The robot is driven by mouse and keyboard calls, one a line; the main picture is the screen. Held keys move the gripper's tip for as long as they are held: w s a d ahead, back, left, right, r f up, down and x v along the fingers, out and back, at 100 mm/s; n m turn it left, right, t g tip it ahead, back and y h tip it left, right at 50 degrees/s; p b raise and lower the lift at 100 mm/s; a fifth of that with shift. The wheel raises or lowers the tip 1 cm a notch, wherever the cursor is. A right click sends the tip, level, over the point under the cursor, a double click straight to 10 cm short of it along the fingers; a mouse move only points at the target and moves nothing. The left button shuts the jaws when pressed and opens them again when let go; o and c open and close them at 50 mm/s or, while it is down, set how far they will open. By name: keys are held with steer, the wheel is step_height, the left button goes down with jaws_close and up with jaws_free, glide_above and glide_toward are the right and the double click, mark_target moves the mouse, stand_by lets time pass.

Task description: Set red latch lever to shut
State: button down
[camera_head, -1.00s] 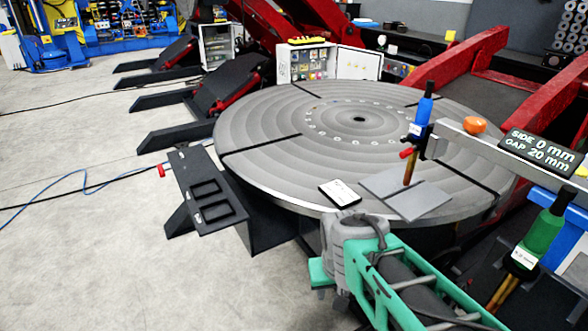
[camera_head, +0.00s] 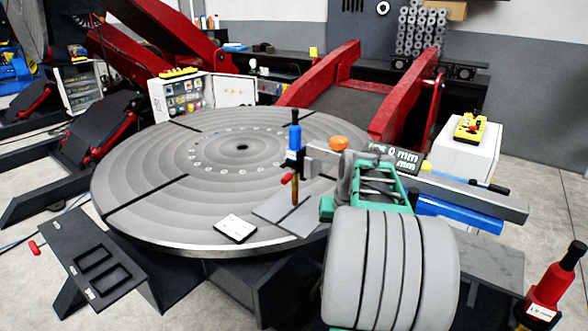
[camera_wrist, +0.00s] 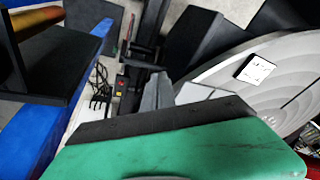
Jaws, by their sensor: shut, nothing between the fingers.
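A small red lever (camera_head: 287,177) sticks out to the left from the holder of the blue-topped torch (camera_head: 294,150), at the right front of the round table. Another red-tipped handle (camera_head: 36,247) sits at the left end of the black slotted panel (camera_head: 100,275). I cannot tell from the pictures which is the latch lever. My gripper (camera_wrist: 160,120) shows as a green body with a black edge low in the wrist view. It is shut and empty. No red lever is clear in the wrist view.
The round grooved table (camera_head: 150,190) carries a white card (camera_head: 235,228) and grey plates (camera_head: 270,208). Floor is clear at far right.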

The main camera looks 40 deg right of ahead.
steer(key=w+d+r+m+t, duration=0.1)
steer(key=w+r+t, duration=0.1)
steer(key=w+r, duration=0.5)
steer(key=w+d+r+t, duration=0.1)
steer(key=w+r+t, duration=0.15)
steer(key=r, duration=0.95)
steer(key=m+g, duration=0.1)
steer(key=m, duration=0.2)
glide_toward(290, 175)
step_height(290, 175, down, 5)
steer(key=s+d, duration=0.2)
steer(key=shift+h, duration=0.3)
steer(key=w, duration=0.1)
steer(key=w+a+f, duration=0.1)
steer(key=w, duration=0.2)
steer(key=shift+a+f+p, duration=0.15)
steer(key=shift+a+p, duration=0.15)
steer(key=shift+a, duration=0.1)
